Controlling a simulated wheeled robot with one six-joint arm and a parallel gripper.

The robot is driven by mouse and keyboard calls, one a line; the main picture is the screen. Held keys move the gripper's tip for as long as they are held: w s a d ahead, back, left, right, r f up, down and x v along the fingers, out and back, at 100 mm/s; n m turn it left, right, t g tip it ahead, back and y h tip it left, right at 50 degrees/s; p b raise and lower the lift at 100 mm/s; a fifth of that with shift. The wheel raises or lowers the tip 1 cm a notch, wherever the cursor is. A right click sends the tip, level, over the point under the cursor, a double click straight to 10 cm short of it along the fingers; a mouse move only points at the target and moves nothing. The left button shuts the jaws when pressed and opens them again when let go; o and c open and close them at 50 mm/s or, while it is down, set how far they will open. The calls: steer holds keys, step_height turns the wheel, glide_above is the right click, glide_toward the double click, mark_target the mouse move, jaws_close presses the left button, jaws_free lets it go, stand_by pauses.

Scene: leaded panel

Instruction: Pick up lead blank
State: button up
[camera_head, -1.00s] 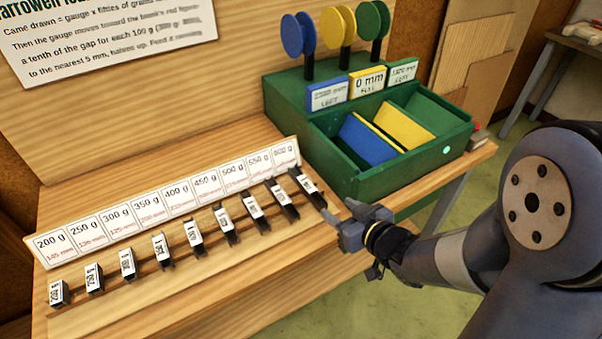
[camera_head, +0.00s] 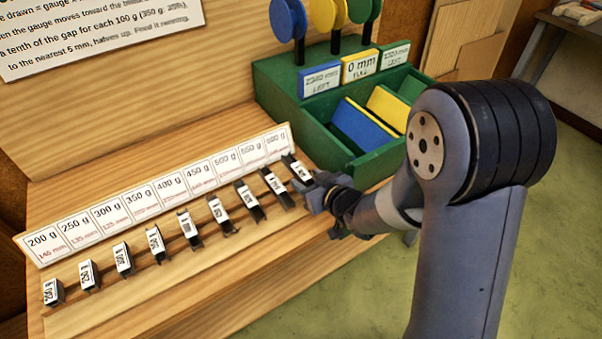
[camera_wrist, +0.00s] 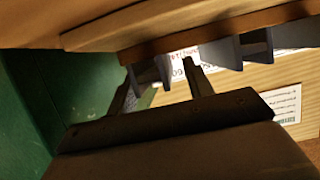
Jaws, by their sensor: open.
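Several lead blanks, dark bars with white labels, stand in a slanted row on a wooden rail on the bench. The rightmost lead blank (camera_head: 298,169) is right beside my gripper (camera_head: 312,192), which overlaps the right end of the row in the head view. In the wrist view my gripper (camera_wrist: 160,74) is open, and a dark blank (camera_wrist: 150,70) shows between and beyond its fingers. Another blank (camera_wrist: 222,54) is to the right. I cannot tell whether the fingers touch a blank; none looks gripped.
A card strip (camera_head: 155,195) with gram labels runs behind the row. A green box (camera_head: 290,105) with blue and yellow dividers and coloured discs stands just behind my gripper. A printed notice (camera_head: 95,35) is on the back board. The bench front is clear.

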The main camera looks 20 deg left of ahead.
steer(key=shift+w+a+f, duration=0.25)
steer(key=shift+w+a, duration=0.1)
steer(key=shift+a, duration=0.1)
steer(key=shift+c, duration=0.3)
jaws_close()
steer(key=shift+r, duration=0.1)
